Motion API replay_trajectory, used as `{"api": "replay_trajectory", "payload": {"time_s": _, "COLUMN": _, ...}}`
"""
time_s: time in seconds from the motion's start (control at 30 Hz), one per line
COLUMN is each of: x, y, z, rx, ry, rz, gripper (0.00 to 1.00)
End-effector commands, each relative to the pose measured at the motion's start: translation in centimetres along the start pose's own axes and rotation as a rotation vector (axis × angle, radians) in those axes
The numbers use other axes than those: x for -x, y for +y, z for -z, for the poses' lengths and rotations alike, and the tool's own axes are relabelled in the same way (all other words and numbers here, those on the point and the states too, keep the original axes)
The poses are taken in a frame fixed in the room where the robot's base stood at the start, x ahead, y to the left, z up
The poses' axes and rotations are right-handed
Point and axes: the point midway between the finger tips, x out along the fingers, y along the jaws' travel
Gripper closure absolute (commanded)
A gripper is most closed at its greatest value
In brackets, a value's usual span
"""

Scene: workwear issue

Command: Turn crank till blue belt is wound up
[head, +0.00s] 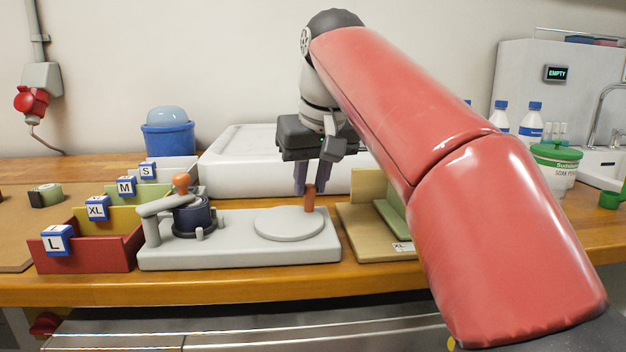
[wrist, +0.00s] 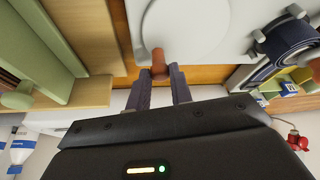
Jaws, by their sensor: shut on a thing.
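A pale grey winding device (head: 240,257) stands on the bench. A dark blue belt (head: 192,215) is wrapped around a spool on its left half; it also shows in the wrist view (wrist: 286,38). A grey arm with an orange knob (head: 181,184) reaches over the spool. On the right half is a flat round disc (head: 288,225) with an upright brown-orange handle (head: 310,199) at its edge. My gripper (head: 311,183) points down and is shut on this handle, which shows between the fingers in the wrist view (wrist: 158,62). How much belt is loose cannot be told.
Size-labelled bins, the red one (head: 87,255) in front, stand to the left. A wooden holder with green parts (head: 375,240) is close on the right. A white case (head: 235,160) and blue tub (head: 168,138) stand behind. Bottles and a sink are far right.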

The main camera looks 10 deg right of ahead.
Motion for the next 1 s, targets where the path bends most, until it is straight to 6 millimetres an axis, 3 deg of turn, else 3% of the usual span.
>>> {"api": "replay_trajectory", "payload": {"time_s": 0.73, "x": -0.12, "y": -0.10, "z": 0.38, "rx": 0.092, "ry": 0.001, "rz": 0.038, "gripper": 1.00}}
{"api": "replay_trajectory", "payload": {"time_s": 0.77, "x": -0.12, "y": -0.10, "z": 0.38, "rx": 0.092, "ry": 0.001, "rz": 0.038, "gripper": 0.76}}
{"api": "replay_trajectory", "payload": {"time_s": 0.9, "x": -0.12, "y": -0.10, "z": 0.37, "rx": 0.092, "ry": 0.001, "rz": 0.038, "gripper": 0.58}}
{"api": "replay_trajectory", "payload": {"time_s": 1.0, "x": -0.13, "y": -0.10, "z": 0.37, "rx": 0.091, "ry": 0.000, "rz": 0.038, "gripper": 0.57}}
